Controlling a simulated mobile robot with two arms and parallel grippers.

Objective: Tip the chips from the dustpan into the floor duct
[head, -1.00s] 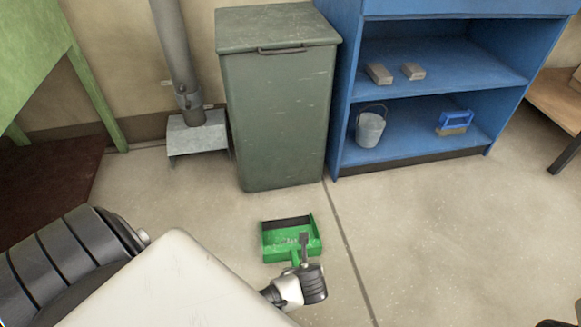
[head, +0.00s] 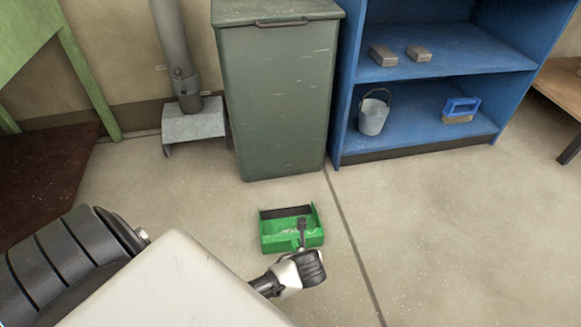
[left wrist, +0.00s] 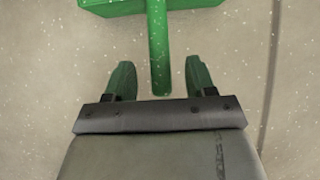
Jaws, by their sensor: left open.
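The green dustpan (head: 268,238) lies on the floor in front of the green-grey bin, its dark lip towards the bin. Small pale specks, apparently the chips (head: 288,229), show faintly in its pan. The floor duct (head: 193,126) is a grey metal hood at the wall's foot, under a vertical pipe. My left gripper (head: 302,234) is over the dustpan's handle. In the left wrist view, my left gripper (left wrist: 159,80) is open, with the green handle (left wrist: 159,45) between its fingers and a gap on each side. My right gripper is not in view.
The tall lidded bin (head: 278,100) stands between the duct and a blue shelf (head: 425,135). A green-legged table (head: 90,80) stands left. Floor to the right is clear.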

